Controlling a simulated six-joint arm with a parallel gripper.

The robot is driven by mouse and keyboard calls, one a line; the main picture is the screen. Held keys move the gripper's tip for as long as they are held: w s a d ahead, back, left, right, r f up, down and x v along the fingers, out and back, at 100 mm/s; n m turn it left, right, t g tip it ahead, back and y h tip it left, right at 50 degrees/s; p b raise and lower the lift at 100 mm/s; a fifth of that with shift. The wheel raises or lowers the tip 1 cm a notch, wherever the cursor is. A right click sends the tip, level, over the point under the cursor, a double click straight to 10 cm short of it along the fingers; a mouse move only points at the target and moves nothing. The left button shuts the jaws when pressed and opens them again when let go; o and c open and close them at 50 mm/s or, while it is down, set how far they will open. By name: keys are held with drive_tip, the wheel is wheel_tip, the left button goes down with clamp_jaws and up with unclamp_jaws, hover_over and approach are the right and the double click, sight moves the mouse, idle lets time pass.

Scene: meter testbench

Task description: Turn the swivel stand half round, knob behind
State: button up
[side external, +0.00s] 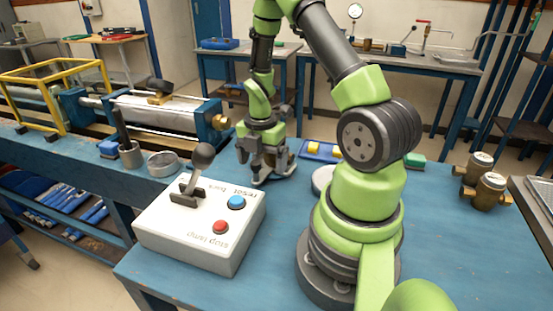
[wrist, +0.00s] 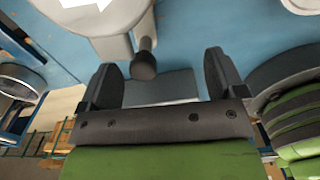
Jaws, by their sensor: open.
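The swivel stand (wrist: 112,22) is a pale round body at the top of the wrist view, with a white patch on it and cut off by the frame. Its dark knob (wrist: 144,66) sticks out on a short post toward my gripper. In the side view a pale disc (side external: 321,179), likely the stand, is partly hidden behind my arm; no knob shows there. My gripper (wrist: 160,68) is open and empty, its two dark fingers on either side of the knob in the picture, apart from it. In the side view my gripper (side external: 274,178) points down low over the blue bench.
A white control box (side external: 195,240) with a lever and blue and red buttons stands at the front left. A round metal dish (side external: 163,164) is at the left. A blue tray (side external: 310,156) lies behind the disc. Brass meters (side external: 489,191) stand right. Bench front right is clear.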

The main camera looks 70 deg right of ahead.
drive_tip(key=shift+r, duration=2.75)
drive_tip(key=shift+w+r, duration=0.9)
drive_tip(key=shift+r, duration=0.3)
drive_tip(key=shift+f, duration=2.8)
drive_tip(key=shift+f, duration=0.3)
drive_tip(key=shift+f, duration=0.85)
